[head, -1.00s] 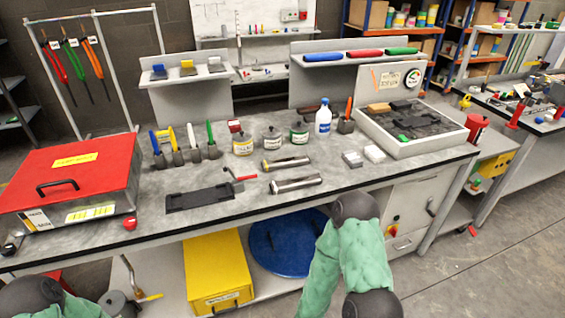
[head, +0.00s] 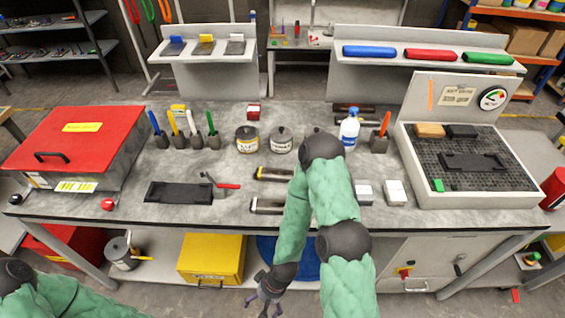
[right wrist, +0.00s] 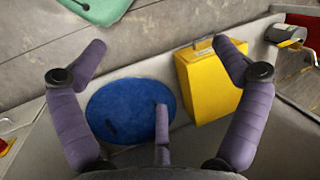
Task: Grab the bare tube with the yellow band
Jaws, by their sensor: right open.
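Two bare metal tubes lie on the grey bench left of my right forearm. The farther tube (head: 274,174) shows a yellow band near its left end. The nearer tube (head: 267,206) lies in front of it, and its band colour is hard to make out. My arm partly covers the right ends of both. My right gripper (head: 268,297) hangs low in front of the bench, below and apart from the tubes. In the right wrist view the right gripper (right wrist: 155,85) is open and empty. My left arm shows at the lower left of the head view, but its gripper is out of frame.
A black tray (head: 180,193) and red-handled tool lie left of the tubes. Jars (head: 247,140) stand behind them; white blocks (head: 395,193) lie to the right. The bench's front edge separates my gripper from the top. A yellow box (head: 211,258) and blue disc (right wrist: 130,110) sit below.

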